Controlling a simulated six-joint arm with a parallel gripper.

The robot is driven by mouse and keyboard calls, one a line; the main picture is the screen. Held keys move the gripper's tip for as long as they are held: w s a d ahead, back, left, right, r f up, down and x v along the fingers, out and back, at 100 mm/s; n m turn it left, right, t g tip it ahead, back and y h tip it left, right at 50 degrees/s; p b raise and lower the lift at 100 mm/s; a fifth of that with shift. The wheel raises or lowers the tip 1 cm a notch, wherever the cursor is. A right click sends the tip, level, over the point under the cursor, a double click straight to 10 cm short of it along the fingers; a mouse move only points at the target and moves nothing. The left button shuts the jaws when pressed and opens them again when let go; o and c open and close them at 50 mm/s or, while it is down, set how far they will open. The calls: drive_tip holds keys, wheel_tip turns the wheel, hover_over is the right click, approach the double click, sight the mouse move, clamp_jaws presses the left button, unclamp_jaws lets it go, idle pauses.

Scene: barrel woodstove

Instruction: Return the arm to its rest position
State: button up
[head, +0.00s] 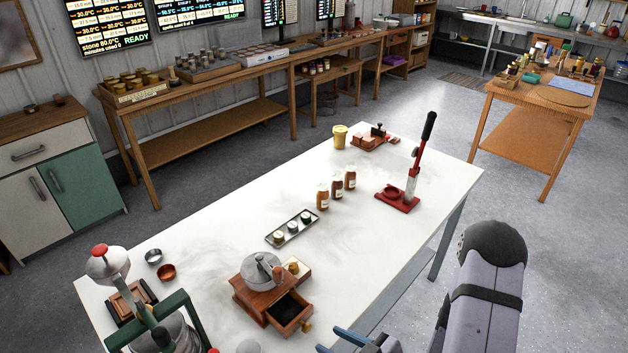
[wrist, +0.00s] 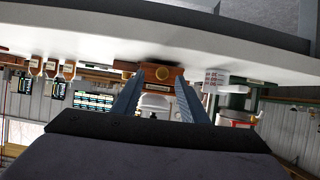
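My arm (head: 485,290) is at the lower right of the head view, beside the white table's front edge. My gripper (head: 337,341) is partly cut off by the bottom edge of that view. In the wrist view my gripper (wrist: 155,88) shows two blue-grey fingers spread apart with nothing held between them. The wrist picture is upside down. Beyond the fingers stands the wooden mill (wrist: 160,74), apart from them; in the head view the mill (head: 262,283) has its drawer (head: 289,309) pulled out.
The white table (head: 385,245) also carries a red-based lever press (head: 397,197), several jars (head: 337,188), a small tray (head: 291,229) and a green-framed device (head: 165,320) at lower left. The table's right front is clear. Open floor (head: 560,260) lies to the right.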

drive_tip(key=w+d+r+m+g+h, duration=0.1)
drive_tip(key=d+m+g+h, duration=0.25)
drive_tip(key=d+h, duration=0.65)
drive_tip(key=s+a+r+m+g+y, duration=0.1)
drive_tip(key=s+r+m+g, duration=0.4)
drive_tip(key=s+r, duration=0.5)
drive_tip(key=shift+s+a+r+m, duration=0.15)
drive_tip(key=shift+s+a+m, duration=0.2)
drive_tip(key=shift+s, duration=0.3)
drive_tip(key=shift+g, duration=0.25)
idle(0.9)
